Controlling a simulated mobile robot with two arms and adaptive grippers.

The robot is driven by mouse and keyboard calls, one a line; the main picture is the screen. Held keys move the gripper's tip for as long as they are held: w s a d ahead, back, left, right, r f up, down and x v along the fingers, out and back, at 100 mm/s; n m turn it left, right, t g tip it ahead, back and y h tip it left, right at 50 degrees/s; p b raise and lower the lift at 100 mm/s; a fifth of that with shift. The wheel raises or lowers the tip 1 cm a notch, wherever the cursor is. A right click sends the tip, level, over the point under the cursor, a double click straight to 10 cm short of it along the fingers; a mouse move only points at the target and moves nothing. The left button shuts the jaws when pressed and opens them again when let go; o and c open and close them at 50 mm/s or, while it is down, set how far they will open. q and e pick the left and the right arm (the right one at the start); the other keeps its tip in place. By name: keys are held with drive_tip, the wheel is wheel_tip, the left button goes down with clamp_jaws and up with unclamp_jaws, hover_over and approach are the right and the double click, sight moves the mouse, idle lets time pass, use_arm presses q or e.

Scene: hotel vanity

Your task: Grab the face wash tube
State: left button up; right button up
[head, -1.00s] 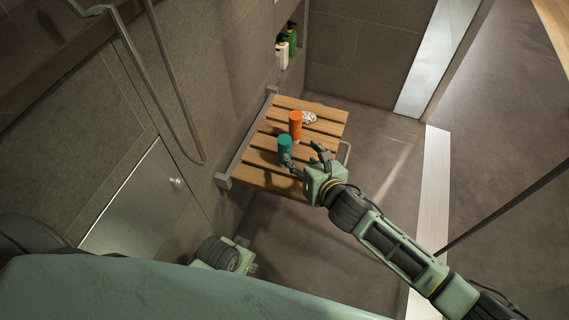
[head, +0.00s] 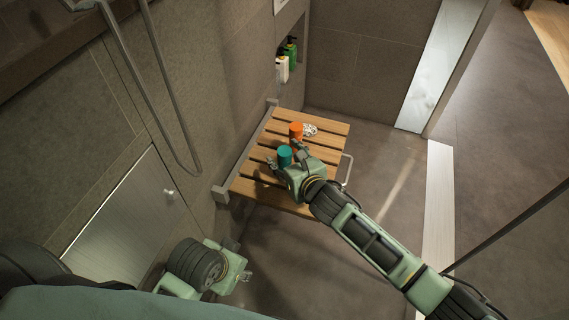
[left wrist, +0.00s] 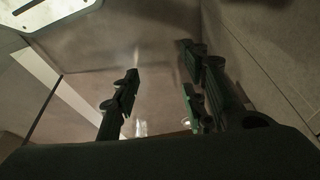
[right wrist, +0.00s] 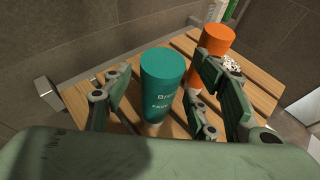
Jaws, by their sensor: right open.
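A teal tube (head: 285,155) with a darker teal lower part and pale lettering stands upright on the wooden slatted seat; it also shows in the right wrist view (right wrist: 163,75). An orange tube (head: 296,130) stands just behind it, and it shows behind my right fingers in the right wrist view (right wrist: 216,39). My left gripper (head: 243,277) is open and empty, low at the lower left, away from the seat.
The wooden seat (head: 262,191) is fixed to the tiled wall. A white patterned item (head: 310,129) lies beside the orange tube. White (head: 283,68) and green (head: 291,50) bottles stand in the wall niche. A hose hangs at left. Floor right of the seat is clear.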

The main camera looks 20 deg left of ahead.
drive_tip(key=shift+w+a+f, duration=0.1)
drive_tip(key=shift+w+a, duration=0.1)
use_arm(q)
drive_tip(key=shift+s+r, duration=0.1)
drive_tip(key=shift+r, duration=0.35)
drive_tip(key=shift+r, duration=0.1)
use_arm(e)
drive_tip(key=shift+c, duration=0.5)
drive_tip(key=shift+c, duration=1.1)
drive_tip(key=c, duration=0.9)
use_arm(q)
drive_tip(key=shift+r, duration=0.35)
use_arm(e)
drive_tip(key=shift+c, duration=0.6)
